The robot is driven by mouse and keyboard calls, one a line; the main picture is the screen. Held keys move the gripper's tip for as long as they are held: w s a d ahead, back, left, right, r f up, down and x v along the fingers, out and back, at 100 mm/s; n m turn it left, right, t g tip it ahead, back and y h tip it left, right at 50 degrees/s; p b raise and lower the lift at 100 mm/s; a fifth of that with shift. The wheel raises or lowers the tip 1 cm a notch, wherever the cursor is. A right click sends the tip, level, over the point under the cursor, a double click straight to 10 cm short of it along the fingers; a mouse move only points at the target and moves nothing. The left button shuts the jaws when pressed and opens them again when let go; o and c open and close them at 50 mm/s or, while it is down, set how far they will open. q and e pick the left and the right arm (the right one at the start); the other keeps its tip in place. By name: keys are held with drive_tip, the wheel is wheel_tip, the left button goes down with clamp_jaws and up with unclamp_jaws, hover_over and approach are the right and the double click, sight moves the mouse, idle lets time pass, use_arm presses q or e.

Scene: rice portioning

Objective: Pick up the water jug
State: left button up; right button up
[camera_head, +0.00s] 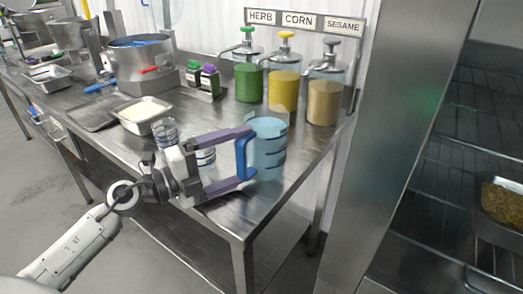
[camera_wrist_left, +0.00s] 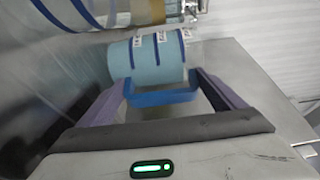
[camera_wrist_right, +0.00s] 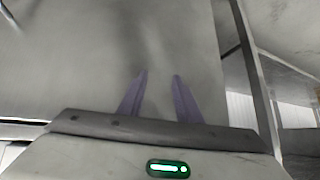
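The water jug (camera_head: 270,142) is a light-blue translucent cylinder with dark-blue bands and a blue handle (camera_head: 241,160). It stands upright on the steel table near its right end, with its handle toward my left gripper. My left gripper (camera_head: 245,156) is open, its purple fingers spread on either side of the handle. In the left wrist view the jug (camera_wrist_left: 147,58) lies ahead and its handle (camera_wrist_left: 162,98) sits between the fingertips. I cannot tell whether the fingers touch it. My right gripper (camera_wrist_right: 160,75) is open and empty, away from the jug.
Small clear measuring cups (camera_head: 165,131) stand left of and behind the left gripper. Green (camera_head: 248,82), yellow (camera_head: 284,88) and tan (camera_head: 323,100) pump dispensers line the back. A steel pan of rice (camera_head: 144,112) sits further left. The table's front right corner is clear.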

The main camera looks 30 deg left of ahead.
use_arm(q)
drive_tip(key=c, duration=1.1)
drive_tip(key=shift+r, duration=0.2)
drive_tip(key=shift+c, duration=0.5)
drive_tip(key=shift+r, duration=0.1)
